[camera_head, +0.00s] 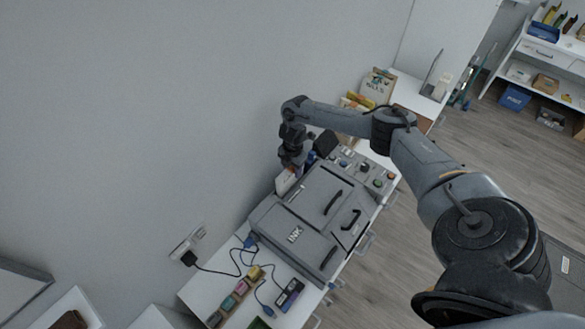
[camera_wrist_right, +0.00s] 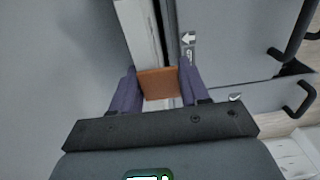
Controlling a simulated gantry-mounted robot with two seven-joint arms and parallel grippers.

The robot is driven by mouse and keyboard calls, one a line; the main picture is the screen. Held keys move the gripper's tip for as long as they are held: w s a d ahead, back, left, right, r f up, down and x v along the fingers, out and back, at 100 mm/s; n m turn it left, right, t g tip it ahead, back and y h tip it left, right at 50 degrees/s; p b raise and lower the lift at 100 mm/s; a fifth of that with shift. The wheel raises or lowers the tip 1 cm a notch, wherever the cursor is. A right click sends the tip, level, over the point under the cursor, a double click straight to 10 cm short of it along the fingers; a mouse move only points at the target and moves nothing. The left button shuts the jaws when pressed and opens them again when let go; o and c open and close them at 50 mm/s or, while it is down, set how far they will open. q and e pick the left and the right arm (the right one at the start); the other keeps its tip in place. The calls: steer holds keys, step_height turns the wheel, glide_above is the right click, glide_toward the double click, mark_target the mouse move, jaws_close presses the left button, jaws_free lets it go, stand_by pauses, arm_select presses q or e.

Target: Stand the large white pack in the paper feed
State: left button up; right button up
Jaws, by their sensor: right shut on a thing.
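The large white pack (camera_head: 285,182) shows as a white upright face with a reddish part, behind the grey printer, directly below my right gripper (camera_head: 293,161). In the right wrist view, my right gripper (camera_wrist_right: 158,85) is shut on a brown-orange part (camera_wrist_right: 158,83), which lies in line with a long white edge (camera_wrist_right: 140,30) and appears to be part of the pack. The paper feed at the printer's back is mostly hidden by the gripper and pack. I cannot tell whether the pack's bottom is in it. My left gripper is not in view.
The grey printer (camera_head: 320,206) fills the middle of the desk, with dark handles on top. Cables and several small coloured items lie on the white desk (camera_head: 203,288) in front. The wall is close on the left.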

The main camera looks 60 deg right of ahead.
steer(key=o, duration=1.1)
steer(key=shift+c, duration=0.2)
steer(key=shift+r, duration=0.1)
step_height(320, 180, up, 10)
steer(key=shift+f+p, duration=0.2)
steer(key=shift+p, duration=0.1)
steer(key=shift+r, duration=0.55)
